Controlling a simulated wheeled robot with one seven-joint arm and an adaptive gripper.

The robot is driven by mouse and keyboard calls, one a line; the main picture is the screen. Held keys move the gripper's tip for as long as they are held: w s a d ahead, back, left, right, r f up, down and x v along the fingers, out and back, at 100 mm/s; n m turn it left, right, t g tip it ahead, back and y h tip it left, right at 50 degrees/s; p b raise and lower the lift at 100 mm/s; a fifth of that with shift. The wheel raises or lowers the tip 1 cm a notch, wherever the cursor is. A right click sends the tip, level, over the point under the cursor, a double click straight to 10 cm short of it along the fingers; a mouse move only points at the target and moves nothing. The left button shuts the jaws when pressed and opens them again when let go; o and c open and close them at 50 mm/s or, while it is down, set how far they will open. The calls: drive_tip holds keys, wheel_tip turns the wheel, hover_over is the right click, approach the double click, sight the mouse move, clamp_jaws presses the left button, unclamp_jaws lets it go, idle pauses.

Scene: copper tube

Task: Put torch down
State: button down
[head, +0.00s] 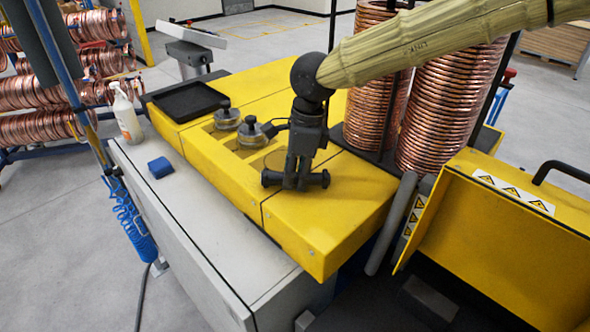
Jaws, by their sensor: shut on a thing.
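My gripper (296,176) points down over the yellow machine top (300,235). It is shut on a dark, short bar-shaped thing, which looks like the torch (319,180). The torch lies crosswise in the jaws, roughly level, with an end showing on each side. Its middle is hidden by the fingers. It is at or just above the yellow surface; I cannot tell whether it touches.
Round grey-lidded pieces (251,133) sit in recesses left of my gripper. A black tray (187,101), a spray bottle (126,114) and a blue block (160,167) are farther left. Copper coils (448,105) stand behind right. The yellow front right surface is clear.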

drive_tip(key=shift+w+d+f, duration=0.1)
drive_tip(key=shift+f, duration=0.1)
drive_tip(key=c, duration=1.2)
unclamp_jaws()
wheel_tip(320, 180, up, 12)
drive_tip(key=d+b, duration=0.1)
drive_tip(key=b, duration=0.1)
drive_tip(key=shift+d+b, duration=0.35)
drive_tip(key=shift+a, duration=0.1)
